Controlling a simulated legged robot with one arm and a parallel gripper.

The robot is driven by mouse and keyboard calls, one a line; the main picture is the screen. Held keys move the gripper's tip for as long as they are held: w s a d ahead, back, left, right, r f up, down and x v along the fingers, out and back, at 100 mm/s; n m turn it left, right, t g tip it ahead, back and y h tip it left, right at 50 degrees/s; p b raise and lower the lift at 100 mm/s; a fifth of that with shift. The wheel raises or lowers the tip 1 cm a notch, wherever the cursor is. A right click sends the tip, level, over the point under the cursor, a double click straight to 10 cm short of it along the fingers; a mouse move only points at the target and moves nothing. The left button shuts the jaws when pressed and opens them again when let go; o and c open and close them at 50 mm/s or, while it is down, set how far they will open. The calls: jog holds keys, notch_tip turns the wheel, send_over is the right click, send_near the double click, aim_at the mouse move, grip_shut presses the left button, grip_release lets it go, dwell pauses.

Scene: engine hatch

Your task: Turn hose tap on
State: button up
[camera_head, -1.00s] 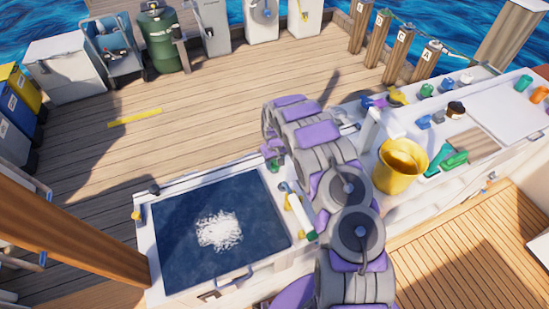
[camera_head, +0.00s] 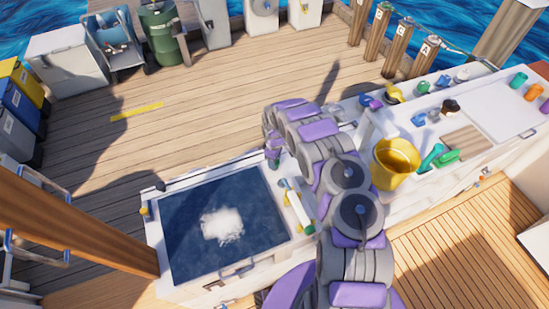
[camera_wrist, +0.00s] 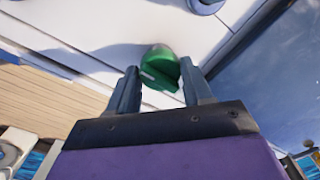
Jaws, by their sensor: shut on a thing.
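A rounded green knob (camera_wrist: 160,66) shows between the two dark fingers of my gripper (camera_wrist: 159,72) in the wrist view. The fingers are closed against its sides, and a white surface lies behind it. I take the knob to be the tap's handle, but its base and any spout are hidden. In the head view my gripper (camera_head: 273,156) points down at the far edge of the white counter, just right of the water basin. My arm hides part of the counter there.
The water-filled basin (camera_head: 180,205) with white foam is left of my arm. A yellow bucket (camera_head: 396,170) stands on the counter to the right, with several small coloured objects beyond it. A wooden post (camera_head: 75,225) rises at left. The deck behind is mostly clear.

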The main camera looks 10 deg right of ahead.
jog(key=shift+w+r, duration=0.1)
jog(key=shift+w, duration=0.1)
dwell(0.4)
jog(key=o, duration=1)
jog(key=shift+s, duration=0.1)
jog(key=shift+o, duration=0.2)
notch_tip(320, 180, up, 17)
jog(key=shift+r, duration=0.2)
